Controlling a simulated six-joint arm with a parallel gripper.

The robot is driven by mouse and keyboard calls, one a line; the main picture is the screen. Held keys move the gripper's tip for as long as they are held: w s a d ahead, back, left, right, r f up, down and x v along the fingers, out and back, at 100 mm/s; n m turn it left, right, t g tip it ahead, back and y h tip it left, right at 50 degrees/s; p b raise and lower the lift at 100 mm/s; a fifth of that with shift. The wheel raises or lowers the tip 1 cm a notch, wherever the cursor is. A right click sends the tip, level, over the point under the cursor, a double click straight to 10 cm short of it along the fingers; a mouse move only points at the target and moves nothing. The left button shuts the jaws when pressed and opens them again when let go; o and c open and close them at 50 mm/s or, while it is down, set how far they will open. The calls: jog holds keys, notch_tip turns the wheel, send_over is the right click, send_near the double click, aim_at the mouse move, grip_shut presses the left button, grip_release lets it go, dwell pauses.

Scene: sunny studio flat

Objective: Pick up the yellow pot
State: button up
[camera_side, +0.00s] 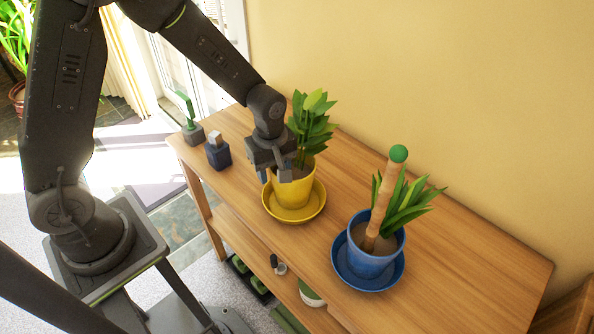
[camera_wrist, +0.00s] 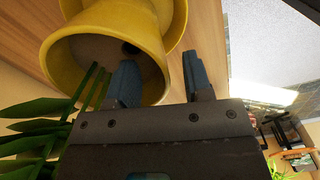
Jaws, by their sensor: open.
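The yellow pot (camera_side: 295,192) stands upright on a yellow saucer (camera_side: 306,216) on the wooden shelf top, with a leafy green plant in it. My gripper (camera_side: 277,176) is at the pot's near left rim, pointing down, open and holding nothing. In the wrist view the yellow pot (camera_wrist: 68,62) fills the upper left, with its plant (camera_wrist: 35,140) at the left. There my gripper (camera_wrist: 159,58) has one finger over the pot's mouth and the other outside the rim, so the rim lies between them. I cannot tell whether either finger touches the pot.
A blue pot (camera_side: 372,262) with a plant and a green-topped wooden stake (camera_side: 383,200) stands on a blue saucer (camera_side: 345,272) to the right. A dark blue bottle (camera_side: 218,154) and a small grey cactus pot (camera_side: 193,134) are at the left end. The right shelf end is clear.

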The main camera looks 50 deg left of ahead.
jog(key=shift+c, duration=0.2)
grip_shut()
jog(key=shift+s+f, duration=0.1)
jog(key=shift+s, duration=0.1)
dwell(0.9)
jog(key=shift+w, duration=0.1)
